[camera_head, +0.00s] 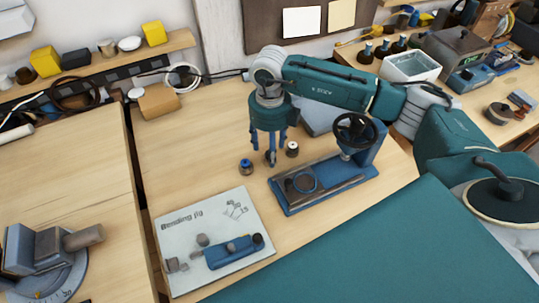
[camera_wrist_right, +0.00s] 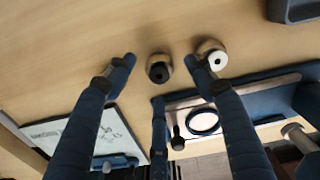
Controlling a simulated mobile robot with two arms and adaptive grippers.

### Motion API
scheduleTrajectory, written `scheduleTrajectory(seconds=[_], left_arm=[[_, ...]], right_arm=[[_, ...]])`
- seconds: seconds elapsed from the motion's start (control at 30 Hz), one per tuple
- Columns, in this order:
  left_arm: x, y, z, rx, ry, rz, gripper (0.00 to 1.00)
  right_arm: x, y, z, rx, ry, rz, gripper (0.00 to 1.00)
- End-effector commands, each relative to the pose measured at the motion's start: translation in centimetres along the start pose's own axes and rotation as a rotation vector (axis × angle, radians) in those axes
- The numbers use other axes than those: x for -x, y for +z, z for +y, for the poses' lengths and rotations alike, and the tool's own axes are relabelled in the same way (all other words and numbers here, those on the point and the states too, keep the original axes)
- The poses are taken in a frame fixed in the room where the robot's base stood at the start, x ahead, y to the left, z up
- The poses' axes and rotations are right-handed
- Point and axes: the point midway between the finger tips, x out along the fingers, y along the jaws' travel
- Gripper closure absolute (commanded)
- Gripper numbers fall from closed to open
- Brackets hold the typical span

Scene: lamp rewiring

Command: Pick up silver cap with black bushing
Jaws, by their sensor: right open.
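The silver cap with black bushing (camera_wrist_right: 159,70) stands on the wooden bench. In the wrist view it shows between the tips of my open right gripper (camera_wrist_right: 158,80), with its dark centre facing the camera. The gripper points down above the bench and holds nothing. A similar cap with a white bushing (camera_wrist_right: 212,56) stands to the right, close to the right finger; it also shows in the head view (camera_head: 292,149). My left gripper is out of view.
A blue bending jig with a handwheel (camera_head: 328,183) stands just right of the caps. A "Bending jig" sheet (camera_head: 180,225) lies at the front left. A cardboard block (camera_head: 158,102) is at the back left. The bench left of the gripper is clear.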

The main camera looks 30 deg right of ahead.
Motion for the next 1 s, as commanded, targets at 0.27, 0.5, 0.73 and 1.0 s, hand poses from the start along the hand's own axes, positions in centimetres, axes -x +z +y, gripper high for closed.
scheduleTrajectory(seconds=[0.27, 0.5, 0.73, 1.0], left_arm=[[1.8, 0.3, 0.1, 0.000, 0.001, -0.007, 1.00], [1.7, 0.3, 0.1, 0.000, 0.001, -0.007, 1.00], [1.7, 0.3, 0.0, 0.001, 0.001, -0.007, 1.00], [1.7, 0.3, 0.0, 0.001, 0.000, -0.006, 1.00]], right_arm=[[-3.1, 0.1, 0.1, 0.000, 0.001, 0.001, 0.46], [-3.3, 0.1, 0.1, -0.001, 0.000, 0.000, 0.48], [-3.3, 0.2, 0.1, -0.001, 0.001, 0.000, 0.94], [-3.2, 0.2, 0.1, -0.001, 0.001, -0.001, 0.98]])
